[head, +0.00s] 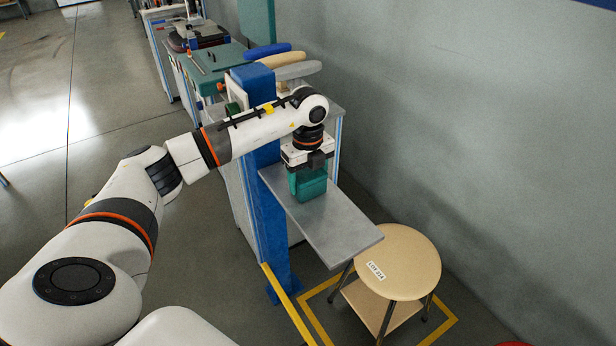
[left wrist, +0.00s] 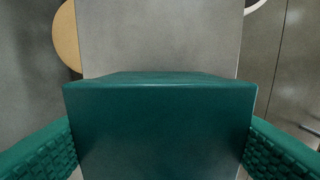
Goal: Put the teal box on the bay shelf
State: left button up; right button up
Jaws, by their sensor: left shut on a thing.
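My left gripper (head: 307,172) points down over the grey bay shelf (head: 338,227), its arm coming in from the left. It is shut on the teal box (head: 313,190), which is upright over the shelf's inner part, near the blue post. In the left wrist view the teal box (left wrist: 160,125) fills the middle between two ridged teal fingers, with the bare shelf (left wrist: 160,38) beyond it. The box's underside is hidden, so I cannot tell whether it touches the shelf or hangs just above it. My right gripper is out of view.
A blue post (head: 262,200) stands at the shelf's inner end. A round wooden stool (head: 405,258) with a label stands beside the shelf's outer end, lower down, within yellow floor lines. A workbench with tools (head: 205,62) is behind. The shelf's outer part is bare.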

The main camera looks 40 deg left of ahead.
aim_at(308, 173)
pick_arm(q)
jog(key=shift+f, duration=0.15)
jog(key=o, duration=1.1)
notch_tip(308, 173, up, 12)
jog(key=shift+r, duration=0.25)
